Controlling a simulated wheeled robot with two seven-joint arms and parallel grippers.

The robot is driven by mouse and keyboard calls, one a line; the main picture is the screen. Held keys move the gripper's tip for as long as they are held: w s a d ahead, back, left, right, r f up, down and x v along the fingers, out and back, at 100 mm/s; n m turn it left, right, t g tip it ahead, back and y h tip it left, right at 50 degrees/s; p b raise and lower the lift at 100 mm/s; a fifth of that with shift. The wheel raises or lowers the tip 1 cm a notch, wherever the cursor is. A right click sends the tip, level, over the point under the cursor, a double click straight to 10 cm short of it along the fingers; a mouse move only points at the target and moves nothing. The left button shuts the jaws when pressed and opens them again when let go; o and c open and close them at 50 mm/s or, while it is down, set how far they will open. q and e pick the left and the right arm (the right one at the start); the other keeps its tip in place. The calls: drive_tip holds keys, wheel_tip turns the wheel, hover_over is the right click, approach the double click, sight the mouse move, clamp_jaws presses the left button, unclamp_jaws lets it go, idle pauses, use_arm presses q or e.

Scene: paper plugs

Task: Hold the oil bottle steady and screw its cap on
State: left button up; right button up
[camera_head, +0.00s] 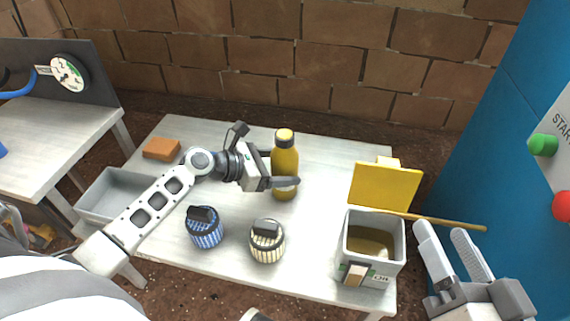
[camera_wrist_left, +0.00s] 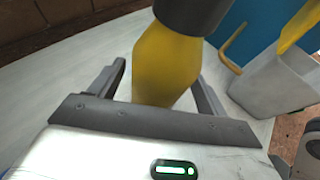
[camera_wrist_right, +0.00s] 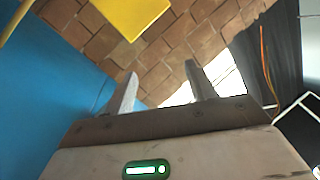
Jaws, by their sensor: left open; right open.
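The oil bottle (camera_head: 285,160) stands upright on the table, yellow with a dark band at its top and a tan top face. I cannot tell whether the dark part is the cap or the neck. My left gripper (camera_head: 273,172) is open, with its fingers on either side of the bottle's body. The left wrist view shows the yellow body (camera_wrist_left: 165,65) between the fingers with gaps, and the dark top part (camera_wrist_left: 190,12) above. My right gripper (camera_head: 441,231) is open and empty, right of the table. No separate loose cap can be made out.
Blue (camera_head: 206,232) and cream (camera_head: 267,246) ribbed plugs stand in front. A grey tray (camera_head: 98,210) and orange block (camera_head: 161,149) lie left. A grey oil box (camera_head: 396,262) with a raised yellow lid (camera_head: 385,188) and a stick (camera_head: 455,223) stand right, near a blue panel (camera_head: 495,130).

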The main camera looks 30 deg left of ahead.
use_arm(q)
drive_tip(key=p+v, duration=0.3)
drive_tip(key=v, duration=0.7)
drive_tip(key=shift+s+a, duration=0.2)
drive_tip(key=shift+s, duration=0.05)
use_arm(e)
drive_tip(key=f, duration=0.1)
drive_tip(key=g+h, duration=0.1)
drive_tip(key=s+f, duration=0.1)
drive_tip(key=shift+d+f+n+g+h, duration=0.3)
drive_tip(key=shift+d, duration=0.05)
use_arm(q)
drive_tip(key=shift+r, duration=0.15)
use_arm(e)
drive_tip(key=shift+w, duration=0.1)
